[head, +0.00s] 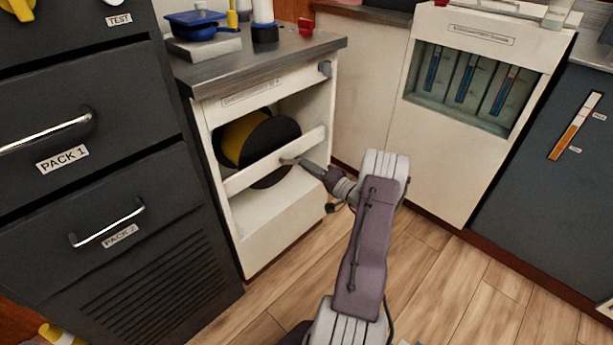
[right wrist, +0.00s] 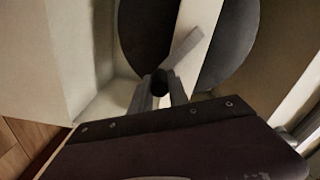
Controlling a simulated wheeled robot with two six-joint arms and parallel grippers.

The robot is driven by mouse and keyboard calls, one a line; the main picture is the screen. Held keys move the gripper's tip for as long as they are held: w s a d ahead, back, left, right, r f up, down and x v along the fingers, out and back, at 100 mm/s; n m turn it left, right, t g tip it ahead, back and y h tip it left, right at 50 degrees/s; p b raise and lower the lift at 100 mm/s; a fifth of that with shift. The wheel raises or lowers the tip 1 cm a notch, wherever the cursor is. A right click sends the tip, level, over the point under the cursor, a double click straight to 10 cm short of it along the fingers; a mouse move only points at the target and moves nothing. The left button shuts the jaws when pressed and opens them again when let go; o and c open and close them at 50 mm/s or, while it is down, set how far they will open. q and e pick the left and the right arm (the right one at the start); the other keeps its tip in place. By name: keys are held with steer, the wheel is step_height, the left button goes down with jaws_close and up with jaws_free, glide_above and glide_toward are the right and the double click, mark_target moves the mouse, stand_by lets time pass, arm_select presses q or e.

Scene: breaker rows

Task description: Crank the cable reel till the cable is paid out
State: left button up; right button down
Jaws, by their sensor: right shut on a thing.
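The cable reel (head: 242,138) sits inside the open front of a cream cabinet, with yellow cable wound between dark round flanges. A pale bar crosses in front of it. In the right wrist view the dark flange (right wrist: 229,45) shows on both sides of this bar. The grey crank arm (right wrist: 183,47) slants down left to a dark round crank knob (right wrist: 160,82). My right gripper (head: 302,164) reaches in from the right at the bar. In its wrist view the right gripper (right wrist: 159,90) is shut on the crank knob. My left gripper is out of view.
A dark drawer cabinet (head: 85,135) with bar handles stands close on the left. The grey worktop (head: 290,50) above the reel carries a blue pan (head: 195,25) and bottles. A cream cabinet with a windowed panel (head: 475,85) stands right. Wood floor (head: 440,270) is clear at the right.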

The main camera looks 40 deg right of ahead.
steer(key=r+n+b, duration=0.2)
steer(key=n, duration=0.1)
steer(key=shift+d, duration=0.4)
steer(key=shift+r+n, duration=0.3)
steer(key=shift+n, duration=0.2)
steer(key=shift+d+r+b, duration=0.1)
steer(key=shift+b, duration=0.2)
steer(key=c, duration=1.3)
jaws_free()
steer(key=shift+o, duration=0.2)
steer(key=s+p, duration=0.4)
steer(key=s, duration=0.5)
steer(key=shift+d, duration=0.3)
